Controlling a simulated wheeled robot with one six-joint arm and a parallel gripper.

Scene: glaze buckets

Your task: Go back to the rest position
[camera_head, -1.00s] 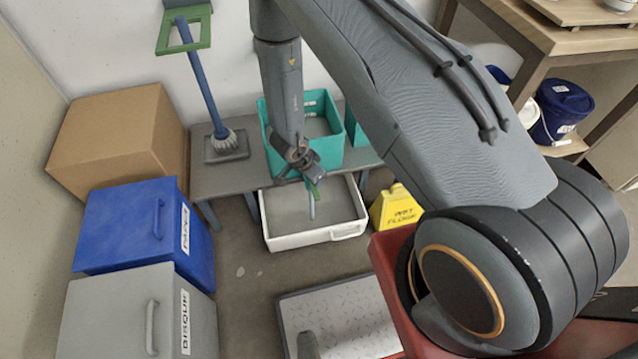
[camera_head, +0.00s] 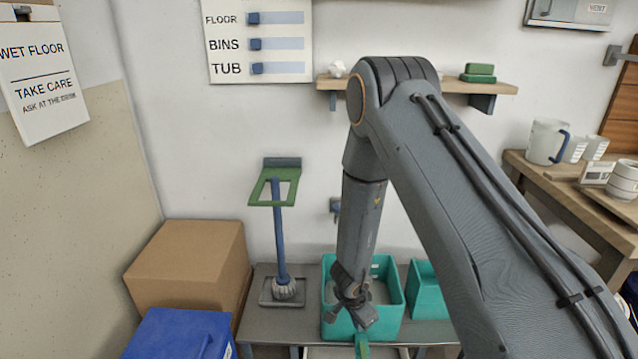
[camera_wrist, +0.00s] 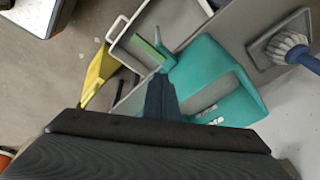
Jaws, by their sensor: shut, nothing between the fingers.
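My gripper (camera_head: 360,318) hangs low at the end of my arm, in front of the teal tub (camera_head: 393,315), and looks empty and shut. In the wrist view my gripper (camera_wrist: 160,82) shows as a dark narrow piece at the middle, its tip close to the picture of the teal tub (camera_wrist: 240,108). A green-edged tool (camera_wrist: 150,53) with a grey-blue part shows just beyond the fingers, over the white tray (camera_wrist: 122,42). Its green part (camera_head: 361,346) also shows below my gripper in the head view. I cannot tell what the tool rests on.
A brush with a blue handle (camera_head: 279,235) stands in a holder on the grey bench (camera_head: 262,325). A green frame (camera_head: 275,188) is at its top. A cardboard box (camera_head: 190,265) and blue bin (camera_head: 175,335) are left. A shelf (camera_head: 450,87) is behind my arm. A yellow sign (camera_wrist: 97,75) stands on the floor.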

